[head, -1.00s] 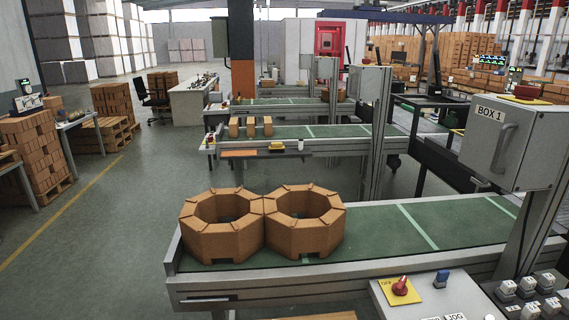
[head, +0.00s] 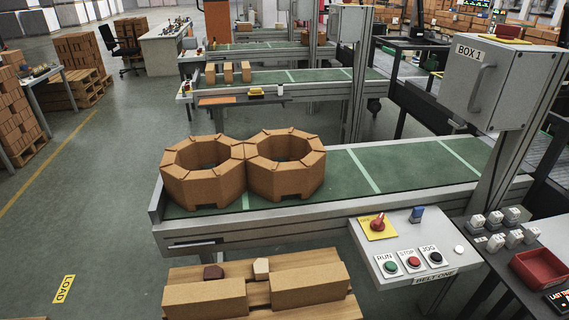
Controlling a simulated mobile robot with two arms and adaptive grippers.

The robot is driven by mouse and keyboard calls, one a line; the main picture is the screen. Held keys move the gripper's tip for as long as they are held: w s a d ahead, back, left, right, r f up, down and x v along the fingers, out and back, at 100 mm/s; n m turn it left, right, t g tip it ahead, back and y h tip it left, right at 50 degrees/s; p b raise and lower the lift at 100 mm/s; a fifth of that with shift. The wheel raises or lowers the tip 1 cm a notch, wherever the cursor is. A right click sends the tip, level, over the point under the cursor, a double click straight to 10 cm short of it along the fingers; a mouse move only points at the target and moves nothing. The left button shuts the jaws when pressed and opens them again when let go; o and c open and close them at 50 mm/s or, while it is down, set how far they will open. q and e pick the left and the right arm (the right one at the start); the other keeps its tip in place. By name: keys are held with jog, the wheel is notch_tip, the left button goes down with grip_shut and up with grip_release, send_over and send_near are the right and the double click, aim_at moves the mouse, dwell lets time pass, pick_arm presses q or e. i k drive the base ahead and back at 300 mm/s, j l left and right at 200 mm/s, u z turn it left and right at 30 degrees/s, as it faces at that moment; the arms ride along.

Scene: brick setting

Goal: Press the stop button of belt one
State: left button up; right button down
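The belt one control panel (head: 447,251) stands at the lower right, in front of the conveyor. Its label plate "BELT ONE" (head: 434,278) is on the front edge. The stop button (head: 413,262) is red, under a "STOP" label, between the green run button (head: 390,266) and the black jog button (head: 435,257). A red rotary switch on a yellow plate (head: 378,225) and a blue knob (head: 417,214) sit behind them. The belt (head: 350,170) is green and carries two octagonal brick rings (head: 203,172) (head: 286,164). Neither gripper shows.
A pallet (head: 255,284) with brick blocks stands left of the panel. A grey cabinet marked BOX 1 (head: 490,85) hangs above the belt's right end. A red tray (head: 541,269) and several white-capped items (head: 496,229) lie at the right. Open floor (head: 90,230) is at the left.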

aim_at(414, 261)
jog(key=z, duration=1.2)
